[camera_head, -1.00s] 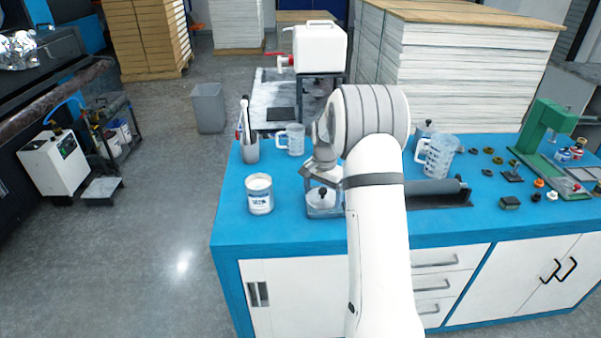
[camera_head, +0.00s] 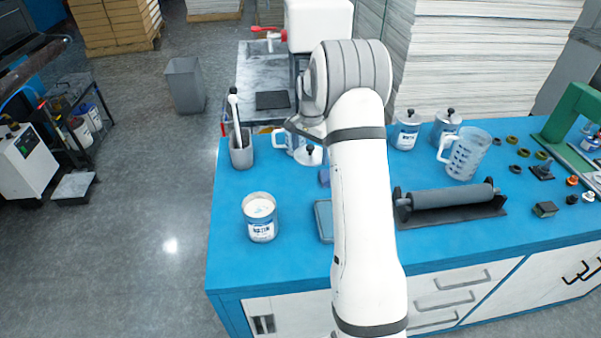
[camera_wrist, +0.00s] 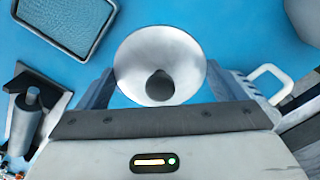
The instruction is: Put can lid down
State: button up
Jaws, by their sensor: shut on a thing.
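The can lid (camera_head: 311,156) is a pale round disc with a dark knob, in front of the measuring cup in the head view. In the wrist view the lid (camera_wrist: 135,60) shows whole, knob side towards the camera. My gripper (camera_wrist: 160,78) is shut on the lid, one finger at each side of its rim. In the head view my wrist partly hides the gripper. The lid appears held above the blue tabletop (camera_head: 225,265); its height is hard to tell. An open white can (camera_head: 261,226) with a blue label stands at the table's left front.
A shallow grey tray (camera_head: 323,224) lies beside my arm, partly hidden by it. A measuring cup (camera_head: 283,143) and a brush holder (camera_head: 241,155) stand at the back left. Two lidded cans (camera_head: 406,136), a larger cup (camera_head: 464,158) and a roller (camera_head: 450,197) stand on the right.

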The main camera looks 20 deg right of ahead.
jog(key=shift+w+f, duration=0.15)
jog(key=shift+f, duration=0.3)
notch_tip(320, 180, down, 5)
jog(key=shift+p, duration=0.8)
notch_tip(320, 180, down, 4)
jog(key=shift+r+p, duration=0.15)
jog(key=shift+p, duration=0.4)
jog(key=shift+f+b, duration=0.65)
jog(key=o, duration=0.7)
jog(key=shift+r, duration=0.1)
